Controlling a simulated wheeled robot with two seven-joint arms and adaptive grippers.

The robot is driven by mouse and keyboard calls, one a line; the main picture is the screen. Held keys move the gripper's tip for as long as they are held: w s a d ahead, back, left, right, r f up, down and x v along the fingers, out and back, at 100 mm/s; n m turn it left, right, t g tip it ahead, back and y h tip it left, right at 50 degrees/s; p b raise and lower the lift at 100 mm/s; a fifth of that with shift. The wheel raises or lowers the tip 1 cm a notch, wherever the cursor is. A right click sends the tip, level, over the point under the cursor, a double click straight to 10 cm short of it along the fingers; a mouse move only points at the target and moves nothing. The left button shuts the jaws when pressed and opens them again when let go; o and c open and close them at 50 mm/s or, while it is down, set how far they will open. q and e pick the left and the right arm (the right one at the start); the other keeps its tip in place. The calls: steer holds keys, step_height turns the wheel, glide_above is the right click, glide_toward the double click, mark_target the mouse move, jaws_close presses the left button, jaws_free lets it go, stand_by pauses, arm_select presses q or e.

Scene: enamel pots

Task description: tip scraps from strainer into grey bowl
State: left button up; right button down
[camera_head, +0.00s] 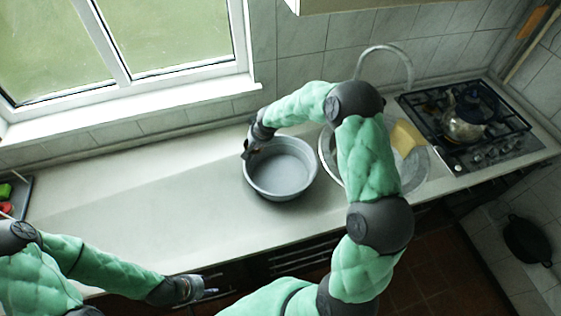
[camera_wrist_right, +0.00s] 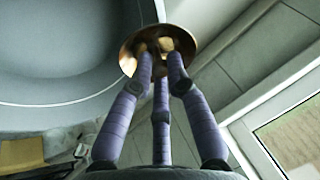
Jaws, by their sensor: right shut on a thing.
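The grey bowl (camera_head: 282,185) stands on the counter left of the sink, and it also fills the upper left of the right wrist view (camera_wrist_right: 60,40). My right gripper (camera_head: 248,150) is at the bowl's left rim in the head view. In the right wrist view its fingers (camera_wrist_right: 160,58) are shut on a small round copper-coloured thing (camera_wrist_right: 128,62), seemingly the strainer, beside the bowl's rim. I cannot make out mesh or scraps. My left gripper (camera_head: 207,292) is low at the left, over the counter's front edge, away from the bowl; its fingers are too small to read.
A round sink (camera_head: 327,150) with a tap (camera_head: 405,62) is right of the bowl, partly behind my right arm. A yellow thing (camera_head: 405,137) lies there. A kettle (camera_head: 463,125) stands on the hob (camera_head: 425,108). Counter left of the bowl (camera_head: 130,190) is clear.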

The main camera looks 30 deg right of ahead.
steer(key=shift+s+d+r+t+p, duration=0.15)
steer(key=shift+s+d+t+p, duration=0.1)
steer(key=shift+s+t+p, duration=0.1)
steer(key=shift+p, duration=0.35)
steer(key=shift+s+d+r+y+p, duration=0.15)
steer(key=shift+s+d+y+p, duration=0.05)
steer(key=shift+s+y+p, duration=0.1)
steer(key=shift+d+t+p, duration=0.1)
steer(key=shift+t+p, duration=0.15)
steer(key=shift+p, duration=0.15)
steer(key=shift+s+d+t+p, duration=0.2)
steer(key=shift+s+t+p, duration=0.1)
steer(key=shift+s+p, duration=0.25)
steer(key=shift+d+y, duration=0.1)
steer(key=shift+y, duration=0.2)
steer(key=shift+s+d+r+t+p, duration=0.1)
steer(key=shift+s+d+t+p, duration=0.05)
steer(key=shift+s+t+p, duration=0.15)
steer(key=shift+s+d+r+m+t+y, duration=0.1)
steer(key=shift+s+d+m+t+y, duration=0.05)
steer(key=shift+s+d+t+y, duration=0.25)
steer(key=shift+s+d+m+t+y, duration=0.2)
steer(key=shift+s+t, duration=0.1)
steer(key=shift+s, duration=0.2)
